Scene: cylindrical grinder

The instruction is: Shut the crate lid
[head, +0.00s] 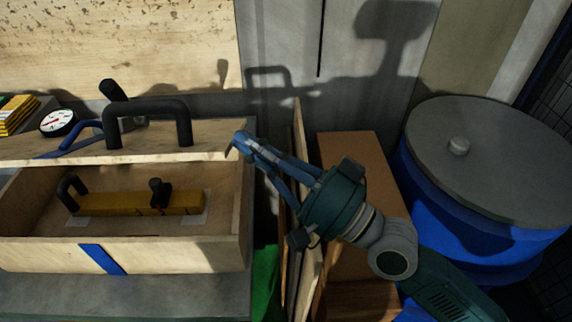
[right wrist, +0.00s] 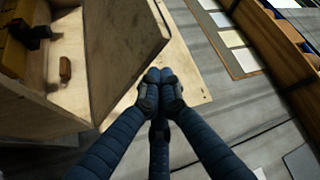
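The open wooden crate (head: 150,254) stands at the left of the head view, with a blue strap on its front wall. A yellow tool with black handles (head: 125,204) lies inside. The lid (head: 60,150) is raised above the back of the crate, with a black handle (head: 147,108) on top. In the right wrist view the lid (right wrist: 125,50) is a tilted wooden panel beside the crate opening. My right gripper (head: 238,148) is at the lid's right end, its fingertips (right wrist: 160,88) together near the panel's edge. I cannot tell whether they touch it. My left gripper is out of view.
Upright boards (head: 304,220) and a brown box (head: 355,160) stand right of the crate. A blue drum (head: 440,220) with a grey top is farther right. A dial gauge (head: 58,122) and yellow items (head: 17,115) are behind the lid. A wall closes the back.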

